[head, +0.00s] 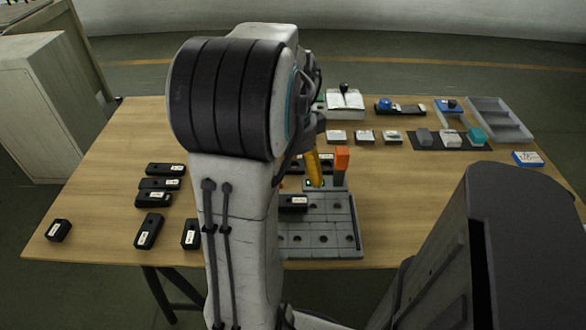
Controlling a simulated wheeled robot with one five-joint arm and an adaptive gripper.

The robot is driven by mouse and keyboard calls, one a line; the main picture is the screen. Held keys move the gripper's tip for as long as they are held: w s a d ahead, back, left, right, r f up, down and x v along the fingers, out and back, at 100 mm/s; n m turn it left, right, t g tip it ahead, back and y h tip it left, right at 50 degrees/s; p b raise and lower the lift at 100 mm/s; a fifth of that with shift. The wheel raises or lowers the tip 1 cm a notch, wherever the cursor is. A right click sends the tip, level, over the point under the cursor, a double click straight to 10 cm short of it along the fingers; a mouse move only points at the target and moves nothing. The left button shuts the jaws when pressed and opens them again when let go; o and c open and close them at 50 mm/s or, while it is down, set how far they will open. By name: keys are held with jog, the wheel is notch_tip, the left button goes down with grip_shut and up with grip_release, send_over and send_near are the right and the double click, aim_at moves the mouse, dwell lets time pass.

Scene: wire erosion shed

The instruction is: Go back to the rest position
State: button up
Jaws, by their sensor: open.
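My arm rises in front of the table, and its large elbow and forearm hide most of my gripper (318,123). Only a grey part of it shows past the right side of the arm, above the table; its fingertips are hidden. I see nothing held in it. Just below it a yellow, tilted handle-like piece (314,169) stands beside an orange block (342,158) on a grey post. I cannot tell whether the gripper touches the yellow piece.
The wooden table (110,190) bears a grey plate with holes (335,243), with a black labelled block (293,203) on it. Several black blocks (158,184) lie at left. A grey tray (503,125) and small parts sit at back right. A cabinet (45,105) stands at far left.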

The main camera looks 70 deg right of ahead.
jog(key=shift+r, duration=0.35)
dwell(0.7)
